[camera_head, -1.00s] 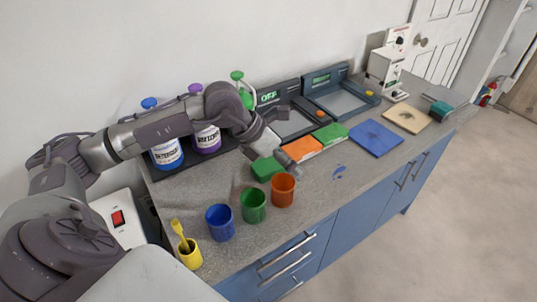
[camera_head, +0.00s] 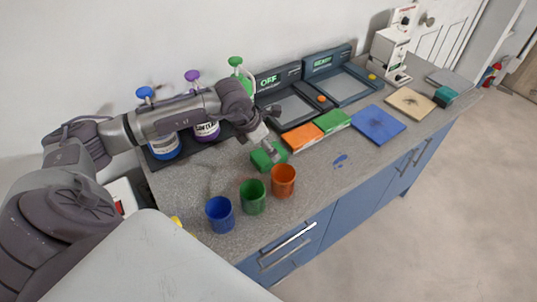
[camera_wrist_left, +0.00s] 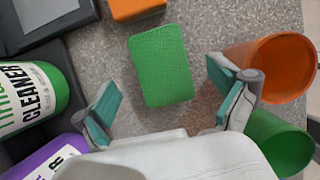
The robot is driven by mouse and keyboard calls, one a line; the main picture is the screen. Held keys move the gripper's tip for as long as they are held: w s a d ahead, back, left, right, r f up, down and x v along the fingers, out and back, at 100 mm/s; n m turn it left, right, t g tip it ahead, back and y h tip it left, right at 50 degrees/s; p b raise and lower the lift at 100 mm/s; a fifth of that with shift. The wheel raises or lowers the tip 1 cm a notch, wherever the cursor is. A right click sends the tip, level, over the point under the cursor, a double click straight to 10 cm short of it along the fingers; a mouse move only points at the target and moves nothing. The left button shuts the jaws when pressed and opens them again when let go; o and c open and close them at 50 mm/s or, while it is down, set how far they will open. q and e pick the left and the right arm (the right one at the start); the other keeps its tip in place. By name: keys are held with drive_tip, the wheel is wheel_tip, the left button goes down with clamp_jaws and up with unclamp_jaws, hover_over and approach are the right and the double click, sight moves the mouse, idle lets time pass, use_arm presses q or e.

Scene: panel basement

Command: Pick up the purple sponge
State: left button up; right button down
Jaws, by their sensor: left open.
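No purple sponge shows in either view; the sponge in sight is green. The green sponge (camera_head: 266,158) lies flat on the grey counter, behind the green and orange cups. It also shows in the left wrist view (camera_wrist_left: 160,66), at upper middle. My left gripper (camera_head: 270,134) hangs above the green sponge in the head view. In the left wrist view my left gripper (camera_wrist_left: 172,99) is open and empty, with its fingers apart on either side of the sponge's near end. The right gripper is out of view.
A blue cup (camera_head: 220,214), a green cup (camera_head: 253,197) and an orange cup (camera_head: 283,181) line the counter's front. Cleaner bottles, including a purple-capped one (camera_head: 206,130), stand by the wall. An orange box (camera_head: 302,137) and a blue pad (camera_head: 377,124) lie right of the sponge.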

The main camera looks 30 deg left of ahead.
use_arm(q)
drive_tip(key=x, duration=0.1)
drive_tip(key=p+x, duration=0.1)
drive_tip(key=x, duration=0.1)
drive_tip(key=shift+s+f, duration=0.1)
drive_tip(key=shift+f, duration=0.55)
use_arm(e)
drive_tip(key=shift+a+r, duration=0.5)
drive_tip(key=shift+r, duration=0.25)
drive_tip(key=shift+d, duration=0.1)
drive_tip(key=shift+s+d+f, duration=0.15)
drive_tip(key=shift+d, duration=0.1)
use_arm(q)
drive_tip(key=shift+f+b, duration=0.2)
drive_tip(key=shift+b, duration=0.2)
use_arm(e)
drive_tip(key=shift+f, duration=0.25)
use_arm(q)
drive_tip(key=c, duration=0.9)
